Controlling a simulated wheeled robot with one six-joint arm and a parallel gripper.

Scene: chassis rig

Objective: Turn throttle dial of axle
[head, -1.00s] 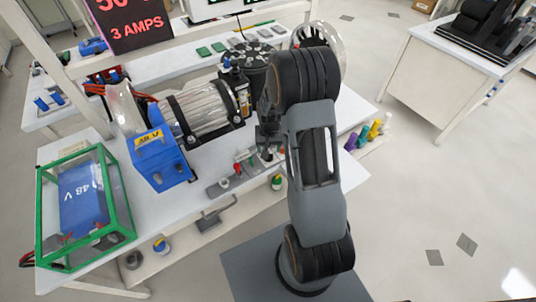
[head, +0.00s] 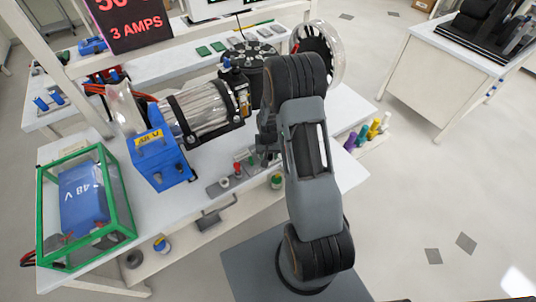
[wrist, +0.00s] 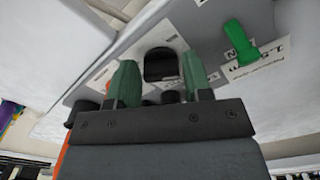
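In the wrist view, a grey control panel (wrist: 205,28) with white labels lies in front of my gripper (wrist: 160,82). A dark squarish dial-like part (wrist: 162,65) shows between the two green fingertips. The fingers stand apart, one on each side of it; I cannot tell whether they touch it. A green toggle lever (wrist: 241,44) stands on the panel to the right, beside a printed label. In the head view, my gripper (head: 266,148) is over the panel (head: 219,188) at the bench's front edge, and my arm hides part of the panel. A red knob (head: 237,170) shows left of the gripper.
A clear-cased cylinder (head: 202,108) lies behind the panel on the bench. A blue box (head: 160,160) and a green-framed case (head: 130,205) stand to the left. A black round unit (head: 255,65) is behind. Coloured bottles (head: 363,133) are right of my arm.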

